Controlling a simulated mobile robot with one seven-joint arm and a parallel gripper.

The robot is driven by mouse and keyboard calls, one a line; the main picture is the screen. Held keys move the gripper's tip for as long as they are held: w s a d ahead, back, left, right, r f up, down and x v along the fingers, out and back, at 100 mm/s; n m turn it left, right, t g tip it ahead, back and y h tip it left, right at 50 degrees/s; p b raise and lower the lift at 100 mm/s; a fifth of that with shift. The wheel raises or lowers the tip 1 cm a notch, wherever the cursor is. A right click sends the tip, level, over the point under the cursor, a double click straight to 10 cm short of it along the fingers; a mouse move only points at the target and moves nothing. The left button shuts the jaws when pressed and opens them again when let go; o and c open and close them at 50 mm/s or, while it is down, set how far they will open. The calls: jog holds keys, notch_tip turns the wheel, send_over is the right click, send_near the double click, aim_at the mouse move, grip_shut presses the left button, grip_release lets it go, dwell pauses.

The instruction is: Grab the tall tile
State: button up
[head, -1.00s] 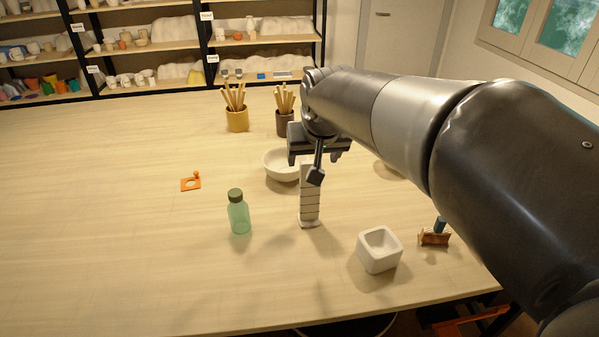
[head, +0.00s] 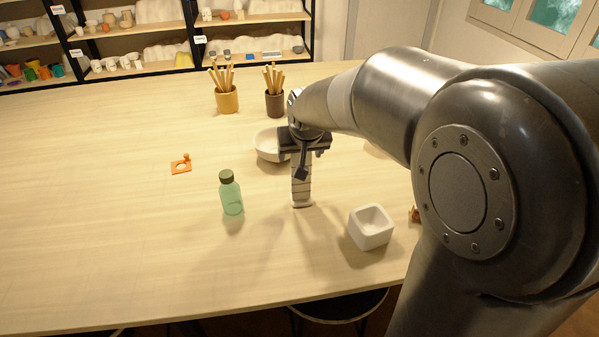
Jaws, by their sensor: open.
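The tall tile (head: 301,188) is a narrow, pale, upright piece with several horizontal lines and a wider foot. It stands on the table near the middle of the head view. My gripper (head: 302,170) is open and reaches down over the top of the tile. One dark finger shows in front of the tile's upper part. The tile's top is hidden by the gripper, and I cannot tell whether the fingers touch it.
A green bottle (head: 231,195) stands left of the tile, and a white square pot (head: 370,228) stands to its right. A white bowl (head: 267,146) and two brush holders, yellow (head: 227,101) and dark (head: 275,105), are behind. An orange piece (head: 181,167) lies left. The table's left side is clear.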

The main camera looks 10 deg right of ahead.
jog(key=shift+c, duration=0.4)
jog(key=c, duration=1.4)
jog(key=shift+c, duration=0.2)
jog(key=shift+r, duration=0.1)
